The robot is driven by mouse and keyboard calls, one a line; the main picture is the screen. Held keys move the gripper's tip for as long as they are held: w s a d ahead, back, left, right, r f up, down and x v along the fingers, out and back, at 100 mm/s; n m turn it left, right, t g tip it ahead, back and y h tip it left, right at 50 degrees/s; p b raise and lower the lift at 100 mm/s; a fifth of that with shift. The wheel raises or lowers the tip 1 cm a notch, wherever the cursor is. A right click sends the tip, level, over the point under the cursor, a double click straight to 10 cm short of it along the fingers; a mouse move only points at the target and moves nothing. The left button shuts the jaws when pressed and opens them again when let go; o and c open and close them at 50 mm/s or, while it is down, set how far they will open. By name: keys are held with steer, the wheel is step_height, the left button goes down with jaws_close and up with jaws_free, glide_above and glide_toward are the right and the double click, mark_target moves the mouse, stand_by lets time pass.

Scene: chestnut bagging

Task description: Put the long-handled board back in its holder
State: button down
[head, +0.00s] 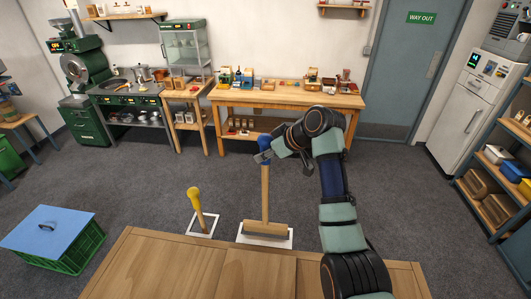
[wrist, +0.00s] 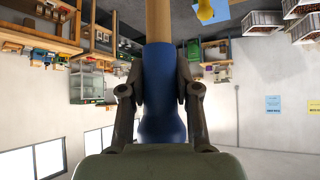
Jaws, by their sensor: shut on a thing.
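The long-handled board (head: 264,190) stands upright, its pale wooden handle topped by a blue grip and a wide wooden board at its foot. Its foot is over a white square (head: 287,242) just behind the wooden table; I cannot tell whether it touches. My gripper (head: 266,154) is shut on the blue grip at the top of the handle. In the wrist view, both fingers close around the blue grip (wrist: 165,90), with the wooden handle running away beyond it. I cannot make out a distinct holder apart from the white square.
A yellow-handled tool (head: 194,200) stands in another white square (head: 212,222) to the left. A wooden table (head: 190,270) fills the front. A green crate with a blue lid (head: 50,230) stands at left. The grey floor between here and the back workbench (head: 285,97) is clear.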

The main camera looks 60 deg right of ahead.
steer(key=b, duration=0.4)
glide_above(266, 188)
steer(key=d, duration=0.1)
steer(key=shift+w+f, duration=0.15)
steer(key=shift+f, duration=1.2)
steer(key=shift+w+f, duration=0.15)
steer(key=shift+f, duration=1.15)
steer(key=shift+f+b, duration=4.3)
steer(key=shift+f, duration=5.45)
steer(key=c, duration=0.7)
jaws_free()
steer(key=shift+c, duration=0.2)
steer(key=shift+f, duration=0.1)
step_height(266, 188, up, 10)
steer(key=p, duration=0.8)
